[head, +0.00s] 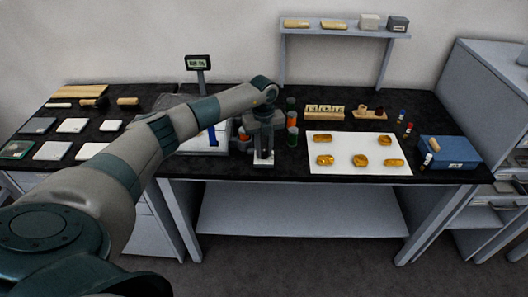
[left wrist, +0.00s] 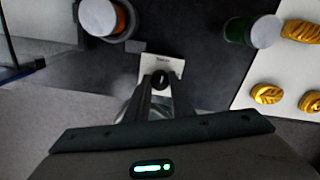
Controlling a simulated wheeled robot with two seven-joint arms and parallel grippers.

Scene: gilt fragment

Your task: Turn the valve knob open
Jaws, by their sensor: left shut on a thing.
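My left gripper (head: 263,150) reaches down to the front edge of the black bench in the head view. In the left wrist view its two fingers (left wrist: 161,88) close on the small dark valve knob (left wrist: 160,78). The knob sits on a white labelled plate (left wrist: 174,64); the label is too small to read. The plate's lower edge also shows in the head view (head: 263,163), but there my gripper hides the knob. How far the knob is turned cannot be told. My right gripper is in neither view.
A white sheet (head: 345,169) with several gold pieces lies right of the gripper. Capped jars (head: 292,135) stand close by on the right, and an orange jar (left wrist: 122,20) on the left. A blue box (head: 450,153) sits at the bench's right end.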

